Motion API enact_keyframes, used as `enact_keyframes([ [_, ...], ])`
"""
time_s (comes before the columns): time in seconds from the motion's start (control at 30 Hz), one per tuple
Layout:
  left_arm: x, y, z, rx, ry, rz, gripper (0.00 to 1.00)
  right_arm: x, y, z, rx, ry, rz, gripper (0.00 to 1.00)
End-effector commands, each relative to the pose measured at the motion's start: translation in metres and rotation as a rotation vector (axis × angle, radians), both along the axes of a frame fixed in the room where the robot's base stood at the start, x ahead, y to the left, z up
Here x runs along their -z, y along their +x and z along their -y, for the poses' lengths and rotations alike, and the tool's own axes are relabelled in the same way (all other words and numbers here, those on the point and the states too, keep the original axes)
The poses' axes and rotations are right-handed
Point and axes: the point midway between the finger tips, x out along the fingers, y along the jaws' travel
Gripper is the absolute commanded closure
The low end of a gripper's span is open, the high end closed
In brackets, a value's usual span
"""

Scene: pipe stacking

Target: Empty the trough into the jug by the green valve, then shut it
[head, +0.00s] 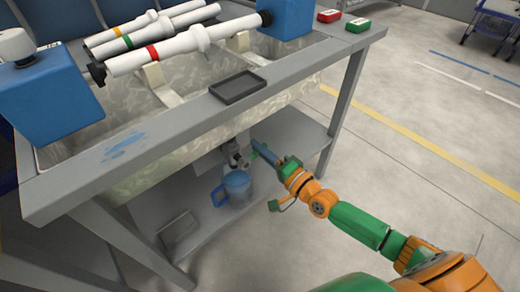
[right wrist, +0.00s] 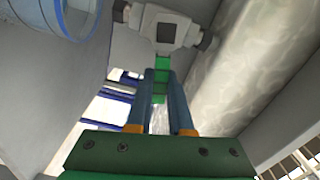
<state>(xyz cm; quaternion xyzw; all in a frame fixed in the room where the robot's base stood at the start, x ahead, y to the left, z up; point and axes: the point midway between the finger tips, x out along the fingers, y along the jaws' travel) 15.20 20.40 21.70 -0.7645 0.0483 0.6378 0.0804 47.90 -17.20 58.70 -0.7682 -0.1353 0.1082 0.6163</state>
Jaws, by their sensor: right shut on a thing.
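The trough (head: 182,75) is a long pale marbled basin set in a grey bench. The grey valve (head: 233,155) sits under its front side, and its body shows at the top of the right wrist view (right wrist: 160,27). The clear jug with a blue rim and handle (head: 236,187) stands on the lower shelf below the valve; part of its blue rim shows at upper left in the right wrist view (right wrist: 72,18). My right gripper (head: 263,150) is shut on the valve's green handle (right wrist: 162,83), which lies between its blue fingers. My left gripper is out of view.
Several white pipes with coloured bands (head: 160,52) lie across the trough between two blue blocks (head: 52,92). A black tray (head: 237,87) sits on the bench rim. Red (head: 328,15) and green (head: 358,25) boxes lie at the far corner. Bench legs flank the shelf.

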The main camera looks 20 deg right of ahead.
Motion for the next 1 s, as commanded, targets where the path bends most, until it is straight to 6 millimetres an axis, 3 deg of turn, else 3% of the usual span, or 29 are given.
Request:
enact_keyframes([
  [0.4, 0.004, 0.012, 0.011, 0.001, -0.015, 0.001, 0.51, 0.013, -0.001, -0.001, 0.0, 0.185, -0.071, 1.0],
  [1.0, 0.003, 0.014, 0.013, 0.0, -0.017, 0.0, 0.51, 0.015, -0.001, -0.001, -0.001, 0.221, -0.085, 1.0],
])
